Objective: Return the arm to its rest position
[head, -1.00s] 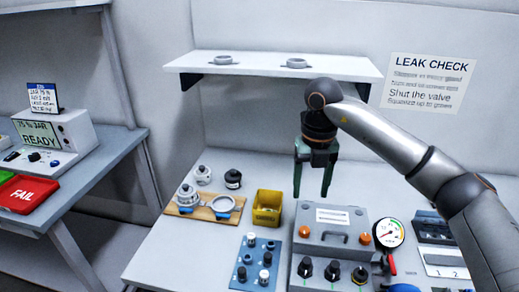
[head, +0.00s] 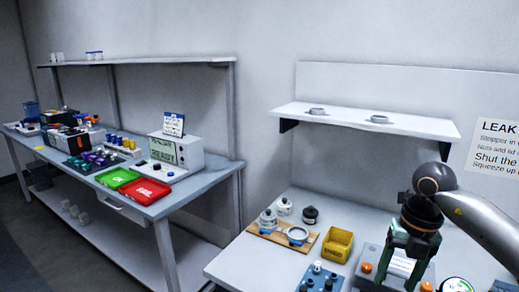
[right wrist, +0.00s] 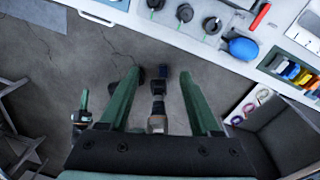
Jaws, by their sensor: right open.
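My right gripper (head: 404,272) hangs fingers down at the right of the head view, in front of the grey panel box with orange knobs (head: 398,262). Its two green fingers are apart with nothing between them. In the right wrist view the same gripper (right wrist: 165,80) is open over grey floor, with the bench edge beyond its fingertips. My right arm (head: 485,225) comes in from the right edge.
A yellow bin (head: 337,245), a wooden board (head: 268,236) with metal fittings and a blue block (head: 318,280) stand on the bench left of the gripper. A shelf (head: 365,120) is above. A second bench (head: 200,186) with red and green trays stands left. Dark floor lies between.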

